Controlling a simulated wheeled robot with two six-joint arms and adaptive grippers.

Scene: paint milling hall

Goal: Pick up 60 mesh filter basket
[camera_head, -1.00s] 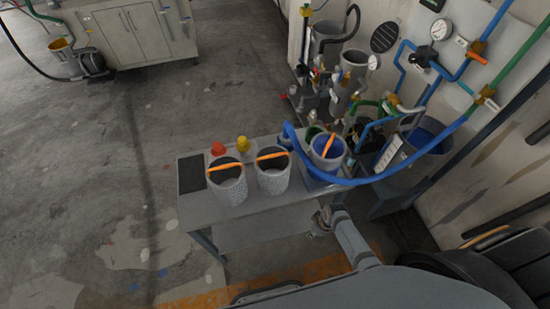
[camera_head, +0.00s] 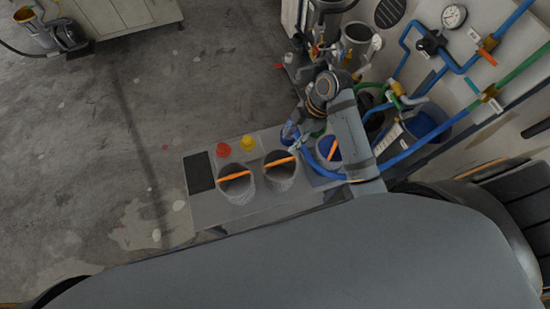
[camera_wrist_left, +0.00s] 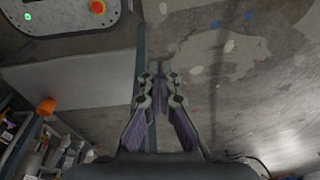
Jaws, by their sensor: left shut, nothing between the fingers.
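Two grey mesh filter baskets with orange handles stand upright side by side on a small grey table (camera_head: 215,208) in the head view: the left basket (camera_head: 237,190) and the right basket (camera_head: 281,180). I cannot read a mesh size on either. My right gripper (camera_head: 294,140) hangs from the bent right arm, just above and right of the right basket, apart from it as far as I can tell. It is too small to tell whether it is open. My left gripper (camera_wrist_left: 159,75) is shut and empty over floor in the left wrist view; the head view does not show it.
A red (camera_head: 223,149) and a yellow object (camera_head: 247,142) sit behind the baskets. A blue bucket (camera_head: 327,148) with an orange strip is partly hidden by my right arm. Blue pipes (camera_head: 407,152) and a gauge (camera_head: 454,16) crowd the right. The floor at left is open.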

